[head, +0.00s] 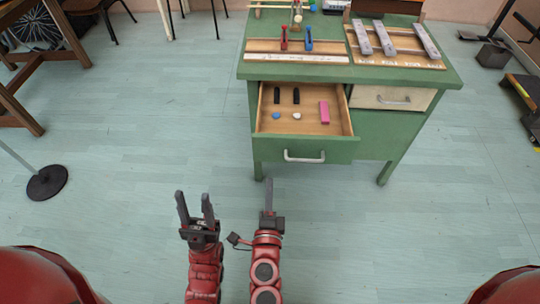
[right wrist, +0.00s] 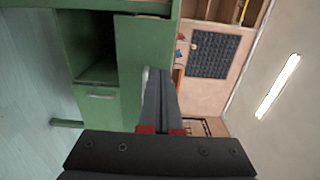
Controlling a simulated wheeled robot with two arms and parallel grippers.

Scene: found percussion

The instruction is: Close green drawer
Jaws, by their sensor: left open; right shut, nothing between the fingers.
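The green drawer (head: 330,150) is pulled out of the left side of the green desk (head: 390,135). It has a pale bar handle (head: 304,157) on its front, and its inside is visible from above. Two black sticks, a pink block (head: 324,112) and small blue and white pieces lie in it. My right gripper (head: 268,190) is shut and empty, in front of the drawer and left of the handle in the head view. Its fingers (right wrist: 160,95) also show against the green furniture in the right wrist view; contact cannot be told. My left gripper (head: 195,205) is open and empty, further left and away from the desk.
A second, pale-fronted drawer (head: 375,98) sits shut to the right. Metal bars on a wooden board (head: 395,62) and red and blue items lie on the desktop. A black round stand base (head: 47,182) is at the left. The floor around the grippers is clear.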

